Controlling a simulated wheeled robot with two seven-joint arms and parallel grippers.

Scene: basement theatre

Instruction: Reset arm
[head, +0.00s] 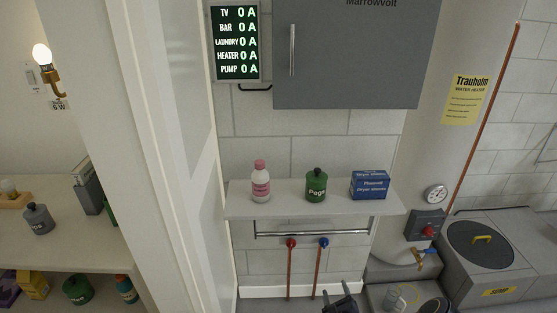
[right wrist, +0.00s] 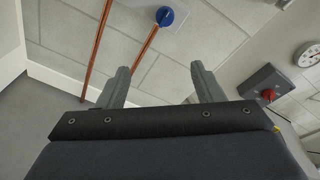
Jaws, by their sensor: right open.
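My right gripper (head: 343,290) shows at the bottom edge of the head view, below the wall shelf and the copper pipes, partly cut off by the frame. In the right wrist view its two grey fingers (right wrist: 162,84) stand wide apart with nothing between them. Behind them are wall tiles, copper pipes and a blue valve knob (right wrist: 165,16). My left gripper is not seen in either view.
A wall shelf (head: 290,207) holds a pink-and-white bottle (head: 260,182), a green Pegs container (head: 316,186) and a blue box (head: 369,185). A grey cabinet (head: 350,60) hangs above. The water heater (head: 425,130) and sump lid (head: 480,245) stand right; a white door frame (head: 165,140) left.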

